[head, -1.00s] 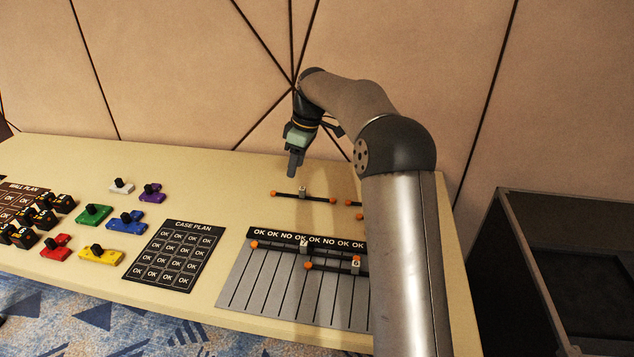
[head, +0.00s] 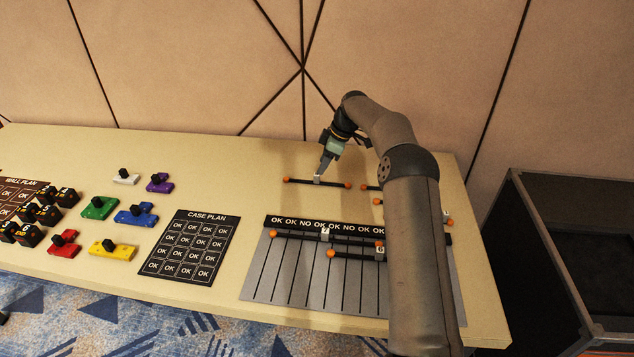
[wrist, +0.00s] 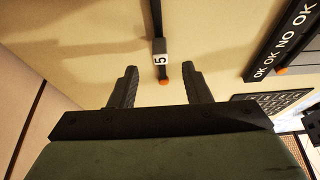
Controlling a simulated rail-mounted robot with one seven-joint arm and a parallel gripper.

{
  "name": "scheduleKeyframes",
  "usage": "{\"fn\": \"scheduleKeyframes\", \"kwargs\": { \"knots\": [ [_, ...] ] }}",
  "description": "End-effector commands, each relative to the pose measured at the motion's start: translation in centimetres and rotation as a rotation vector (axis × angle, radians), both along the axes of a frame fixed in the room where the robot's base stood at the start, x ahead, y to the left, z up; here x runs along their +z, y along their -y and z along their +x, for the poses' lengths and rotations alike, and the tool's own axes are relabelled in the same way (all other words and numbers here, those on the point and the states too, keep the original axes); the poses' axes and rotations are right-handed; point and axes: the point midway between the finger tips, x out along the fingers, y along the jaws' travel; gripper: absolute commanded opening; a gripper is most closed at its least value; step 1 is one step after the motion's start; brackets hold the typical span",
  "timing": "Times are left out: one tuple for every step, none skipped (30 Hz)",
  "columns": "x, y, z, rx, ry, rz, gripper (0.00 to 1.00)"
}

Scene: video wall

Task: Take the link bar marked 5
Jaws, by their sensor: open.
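The link bar marked 5 is a thin dark bar (head: 300,181) with orange ends and a pale block at its middle, lying on the back of the table. In the wrist view the block marked 5 (wrist: 160,58) faces me, with an orange end (wrist: 164,82) below it. My gripper (head: 322,172) is close above the block in the head view, pointing down. In the wrist view my gripper (wrist: 163,72) is open, its two fingers on either side of the bar's line with gaps to both sides. Whether the fingertips are at block height is unclear.
Bars marked 7 (head: 300,235) and 6 (head: 355,254) lie on the grey striped board (head: 262,275). Other orange-ended bars (head: 377,202) are partly hidden behind my arm. A case plan (head: 208,217) and coloured pieces lie left. A dark open case (head: 540,255) stands right.

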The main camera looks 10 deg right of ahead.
Motion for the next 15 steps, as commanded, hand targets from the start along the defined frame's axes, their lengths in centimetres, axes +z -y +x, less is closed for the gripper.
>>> {"fn": "scheduleKeyframes", "kwargs": {
  "knots": [
    [-0.5, -0.2, 0.0, 0.000, -0.001, 0.000, 0.44],
    [-0.6, -0.3, 0.1, 0.000, -0.001, 0.000, 0.44],
    [-0.8, -0.3, 0.1, 0.000, -0.001, -0.001, 0.44],
    [-0.9, -0.4, 0.1, 0.000, 0.000, -0.001, 0.44],
    [-1.0, -0.4, 0.1, 0.000, 0.000, -0.001, 0.44],
    [-1.1, -0.5, 0.1, 0.000, -0.001, -0.001, 0.44],
    [-1.3, -0.5, 0.1, 0.000, -0.001, -0.001, 0.44],
    [-1.5, -0.6, 0.2, 0.000, -0.001, -0.001, 0.44],
    [-1.9, -0.8, 0.2, 0.000, -0.001, -0.001, 0.44],
    [-2.3, -0.9, 0.2, 0.001, -0.002, 0.000, 0.44],
    [-2.7, -1.1, 0.3, 0.000, -0.003, 0.000, 0.44],
    [-3.3, -1.3, 0.3, 0.001, -0.004, 0.000, 0.44],
    [-3.7, -1.5, 0.4, 0.000, -0.002, 0.000, 0.44],
    [-4.1, -1.6, 0.4, 0.000, -0.002, 0.000, 0.44],
    [-4.8, -1.9, 0.5, 0.000, -0.003, 0.000, 0.44]
  ]
}}
